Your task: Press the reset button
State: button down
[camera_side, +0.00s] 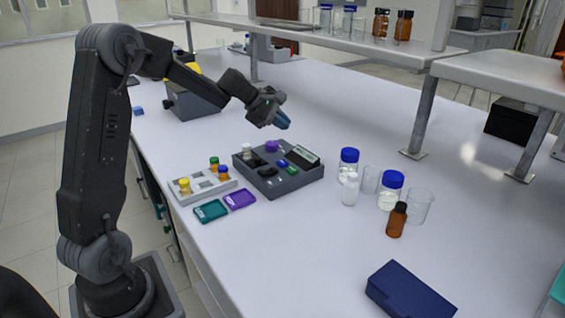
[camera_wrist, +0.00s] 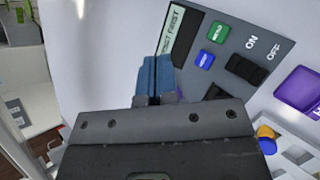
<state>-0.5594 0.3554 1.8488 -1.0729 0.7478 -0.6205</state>
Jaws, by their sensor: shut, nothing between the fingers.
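The membrane rig (camera_side: 262,180) is a dark grey box on the bench in the side view. Its top has a blue button (camera_side: 283,163), a green button (camera_side: 292,170) and a display (camera_side: 303,155). In the wrist view the green button (camera_wrist: 217,31) and blue button (camera_wrist: 204,59) sit beside the display (camera_wrist: 183,32) and a black switch (camera_wrist: 245,69) marked ON and OFF. The small button lettering is too blurred to read surely. My gripper (camera_side: 283,122) is shut and empty, above the rig and apart from it. Its blue fingertips (camera_wrist: 154,76) show left of the buttons and cover part of the panel.
A white rack (camera_side: 203,184) with small capped vials and two flat tiles, teal (camera_side: 210,211) and purple (camera_side: 240,199), lie left of the rig. Bottles (camera_side: 348,163) and beakers (camera_side: 418,207) stand to its right. A navy box (camera_side: 410,290) lies in front.

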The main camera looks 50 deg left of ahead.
aim_at(282, 163)
jog(key=shift+f, duration=4.4)
jog(key=shift+f, duration=0.1)
jog(key=shift+f, duration=0.3)
jog(key=shift+f, duration=0.5)
jog(key=shift+r, duration=0.95)
